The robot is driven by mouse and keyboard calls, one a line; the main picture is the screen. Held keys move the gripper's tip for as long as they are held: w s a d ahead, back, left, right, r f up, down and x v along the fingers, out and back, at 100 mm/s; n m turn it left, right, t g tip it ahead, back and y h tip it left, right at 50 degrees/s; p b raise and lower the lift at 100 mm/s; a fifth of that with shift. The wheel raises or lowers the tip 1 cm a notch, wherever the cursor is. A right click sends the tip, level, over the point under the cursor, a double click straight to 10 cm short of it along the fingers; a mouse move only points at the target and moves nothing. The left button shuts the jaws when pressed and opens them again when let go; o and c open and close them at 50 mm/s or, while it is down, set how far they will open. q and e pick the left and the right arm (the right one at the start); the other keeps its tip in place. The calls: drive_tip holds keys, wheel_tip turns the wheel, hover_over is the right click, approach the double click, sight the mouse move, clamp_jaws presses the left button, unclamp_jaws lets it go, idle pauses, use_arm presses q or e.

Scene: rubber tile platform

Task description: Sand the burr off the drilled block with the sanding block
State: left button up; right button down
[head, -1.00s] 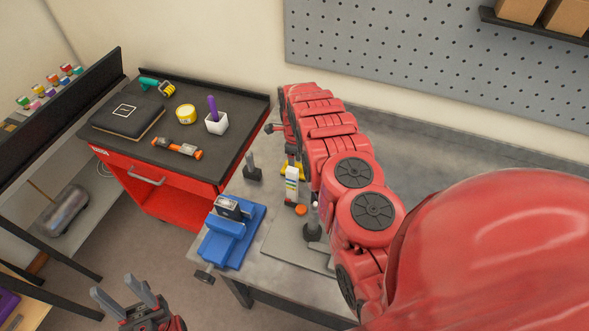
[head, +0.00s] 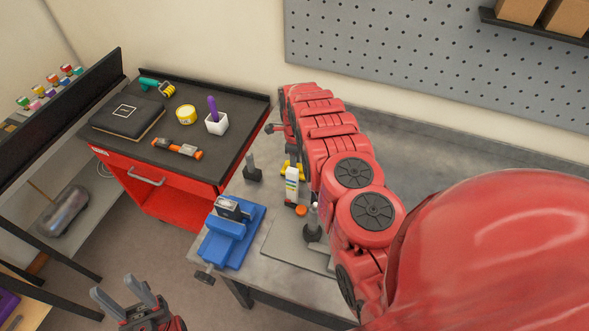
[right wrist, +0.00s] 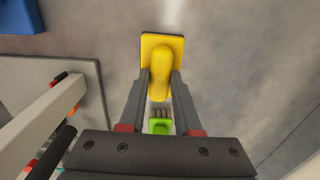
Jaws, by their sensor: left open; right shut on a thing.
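The drilled block (head: 229,208), a small metal block with a dark front, sits in the jaws of a blue vise (head: 228,246) at the bench's left end. A burr is too small to make out. The yellow sanding block (right wrist: 148,42) has a flat base and a rounded handle; in the head view it shows partly behind a white bottle. My right gripper (right wrist: 160,78) is shut on its handle, seen in the right wrist view. In the head view my right arm hides most of that gripper. My left gripper (head: 130,296) is open and empty, low at the left, away from the bench.
The white bottle (head: 292,184), an orange cap (head: 301,210) and two dark upright stands (head: 252,172) (head: 313,226) are between vise and right arm. A grey plate (head: 287,247) lies in front. A red tool cart (head: 150,170) stands left. A green item (right wrist: 160,127) shows below the handle.

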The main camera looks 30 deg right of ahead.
drive_tip(key=shift+r+p, duration=1.6)
drive_tip(key=shift+r, duration=1.8)
